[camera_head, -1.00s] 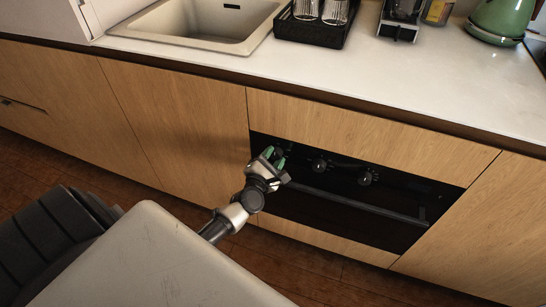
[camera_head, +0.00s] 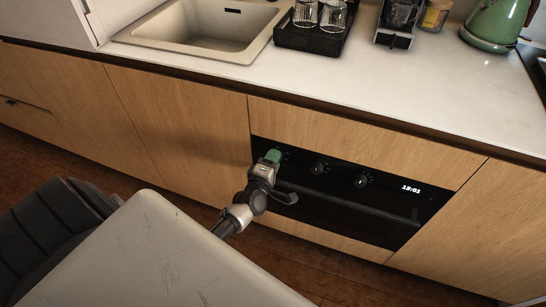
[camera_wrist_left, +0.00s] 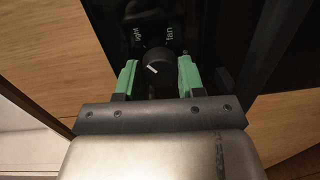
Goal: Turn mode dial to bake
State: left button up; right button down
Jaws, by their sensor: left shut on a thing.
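The black oven (camera_head: 340,207) is set in the wooden cabinet front, with a row of dials along its top. My left gripper (camera_head: 272,156) is at the left end of this row and hides the dial there. In the left wrist view that black dial (camera_wrist_left: 158,72) sits between the green fingertips, and my left gripper (camera_wrist_left: 157,80) is shut on it. A short white mark shows on the dial's face. The labels "light" and "fan" are readable on the panel around it; no "bake" label is readable. My right gripper is not in view.
Two more dials, a middle one (camera_head: 317,168) and a right one (camera_head: 361,181), stick out beside the gripper. The oven handle (camera_head: 350,204) runs below. The white countertop (camera_head: 400,90) overhangs above, with a sink, black rack and green kettle.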

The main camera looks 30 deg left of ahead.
pick_arm(q)
jog(key=m+y+p, duration=0.1)
jog(key=m, duration=1)
jog(key=m+p, duration=0.2)
jog(key=m, duration=1)
jog(key=shift+d+f+m+y+p, duration=0.1)
jog(key=shift+d+m+y+p, duration=0.1)
jog(key=shift+m+y+p, duration=0.15)
dwell(0.4)
jog(key=o, duration=0.9)
jog(key=shift+s, duration=0.1)
